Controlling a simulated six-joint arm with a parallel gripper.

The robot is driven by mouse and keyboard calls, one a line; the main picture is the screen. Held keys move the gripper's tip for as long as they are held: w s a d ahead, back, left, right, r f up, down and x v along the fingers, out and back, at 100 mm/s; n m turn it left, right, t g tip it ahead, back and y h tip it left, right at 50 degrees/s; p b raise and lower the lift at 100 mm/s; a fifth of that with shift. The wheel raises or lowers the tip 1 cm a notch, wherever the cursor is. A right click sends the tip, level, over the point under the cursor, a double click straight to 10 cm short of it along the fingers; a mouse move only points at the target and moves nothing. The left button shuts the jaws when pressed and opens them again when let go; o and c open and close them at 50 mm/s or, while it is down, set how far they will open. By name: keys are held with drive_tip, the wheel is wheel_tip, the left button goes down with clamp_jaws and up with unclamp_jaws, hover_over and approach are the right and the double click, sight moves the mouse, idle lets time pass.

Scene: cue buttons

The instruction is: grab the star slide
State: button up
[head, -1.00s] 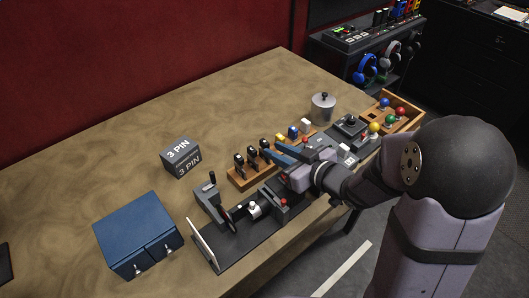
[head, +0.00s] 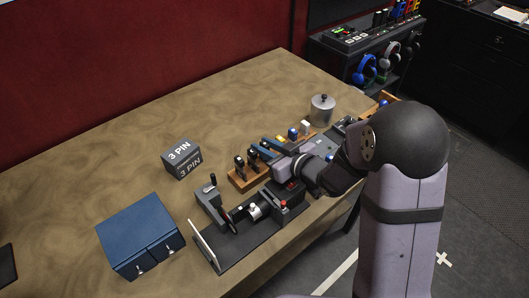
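No star mark can be made out in this view, so I cannot tell which piece is the star slide. A wooden rack (head: 238,182) near the table's middle holds upright black-topped pieces. Two of them show, a left one (head: 239,163) and one beside it (head: 252,155). My gripper (head: 265,149) is low over the right part of this rack, pointing left. Its two blue fingers look spread apart. They and the gripper's body hide the rack's right end, and I cannot see whether a piece stands between the fingers.
A black fixture with a lever (head: 212,200) stands in front of the rack. A blue drawer box (head: 140,230) is front left, a 3 PIN block (head: 181,158) left. Yellow, blue and white blocks and a metal pot (head: 322,109) are behind. The table's back left is clear.

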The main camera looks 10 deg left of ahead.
clamp_jaws()
drive_tip(key=shift+r, duration=0.2)
wheel_tip(320, 180, up, 10)
drive_tip(key=shift+f+p, duration=0.15)
drive_tip(key=shift+p, duration=0.15)
idle(0.3)
